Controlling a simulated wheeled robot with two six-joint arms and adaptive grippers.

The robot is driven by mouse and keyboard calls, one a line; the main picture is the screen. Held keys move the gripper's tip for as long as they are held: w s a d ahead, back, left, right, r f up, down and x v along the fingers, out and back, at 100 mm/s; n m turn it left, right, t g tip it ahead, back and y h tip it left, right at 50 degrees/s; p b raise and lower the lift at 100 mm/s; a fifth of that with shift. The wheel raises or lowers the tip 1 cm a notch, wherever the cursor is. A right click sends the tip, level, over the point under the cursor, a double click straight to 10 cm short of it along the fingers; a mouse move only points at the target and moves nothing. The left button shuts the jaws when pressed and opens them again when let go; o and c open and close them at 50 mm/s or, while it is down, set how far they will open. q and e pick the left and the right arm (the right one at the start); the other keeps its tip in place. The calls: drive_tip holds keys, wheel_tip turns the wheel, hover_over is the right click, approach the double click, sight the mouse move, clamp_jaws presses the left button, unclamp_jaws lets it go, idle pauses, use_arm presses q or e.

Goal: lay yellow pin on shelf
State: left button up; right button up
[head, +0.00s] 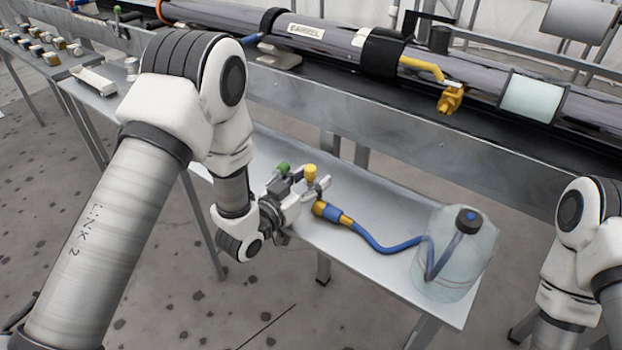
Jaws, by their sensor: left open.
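A small yellow pin (310,172) shows at the fingertips of my left gripper (313,184). The gripper is open, low over the grey metal shelf (385,205). The pin looks upright; the fingers hide its lower part, and I cannot tell whether it touches the shelf or the fingers. A small green-topped piece (283,167) shows just left of the pin, partly behind the gripper. My right arm enters at the right edge, but its gripper is out of view.
A blue hose (385,247) with a yellow-and-blue nozzle lies right of the gripper and reaches a clear jug (455,260) at the shelf's right end. A long dark barrel (345,45) with a yellow valve (450,98) runs behind. Bare shelf lies behind the hose.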

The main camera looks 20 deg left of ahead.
use_arm(q)
drive_tip(key=shift+s+a, duration=0.1)
drive_tip(key=shift+s, duration=0.2)
drive_tip(key=v, duration=1.1)
